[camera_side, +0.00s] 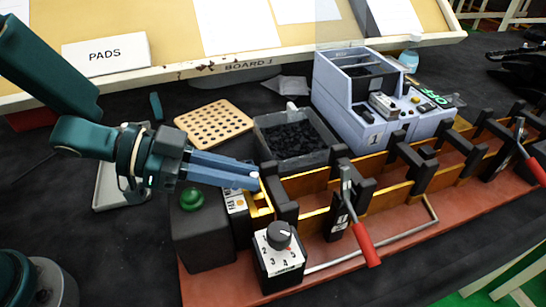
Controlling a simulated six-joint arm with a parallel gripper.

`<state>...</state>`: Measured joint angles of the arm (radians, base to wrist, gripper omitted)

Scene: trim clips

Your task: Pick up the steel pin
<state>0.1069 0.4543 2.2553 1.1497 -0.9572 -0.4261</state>
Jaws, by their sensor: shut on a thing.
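My gripper (251,177) has long blue fingers that reach right from the teal wrist. The fingers are close together and shut at the left end of the clip fixture. A small pale, shiny end shows at the fingertips and looks like the steel pin (254,175); the rest of it is hidden by the fingers. I cannot tell whether it touches the fixture below. The tips are above the yellow part at the fixture's left end, close to a black clamp post.
The fixture (318,229) on a red-brown base has black posts and red-handled clamps. A dial box (279,262) and a green-button box (196,241) stand near the gripper. Behind are a tray of black pieces (312,165), a perforated board (213,122) and a blue-grey machine (338,98).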

